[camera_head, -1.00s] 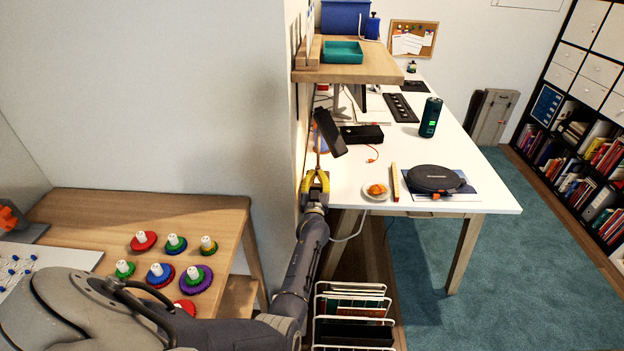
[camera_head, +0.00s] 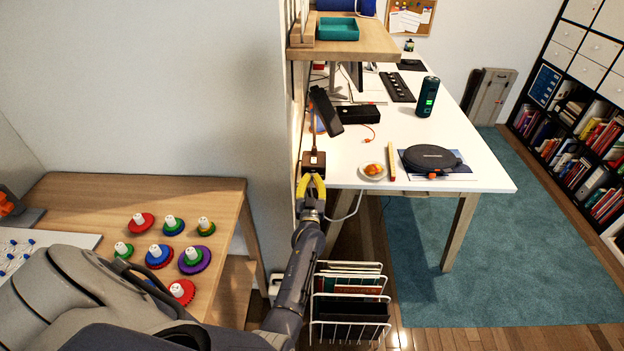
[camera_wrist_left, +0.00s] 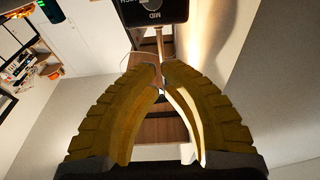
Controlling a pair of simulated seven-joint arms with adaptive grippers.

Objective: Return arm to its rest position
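My left arm comes in from the lower left. Its yellow-fingered left gripper (camera_head: 311,184) stands by the wall corner, at the near left end of the white desk. In the left wrist view the finger tips (camera_wrist_left: 160,68) are close together, with a narrow gap and nothing held between them. A small brown block (camera_head: 313,161) shows just beyond the finger tips in the head view. It appears apart from them. A black handheld device (camera_head: 326,111) is beyond the block. My right gripper is not in view.
The white desk (camera_head: 440,180) holds a round dark device (camera_head: 431,157), a small plate (camera_head: 373,172) and a dark green cylinder (camera_head: 427,97). A wooden shelf (camera_head: 380,45) overhangs it. A white wire rack (camera_head: 348,300) stands below my gripper. A wooden table (camera_head: 95,195) with several coloured pieces is at left.

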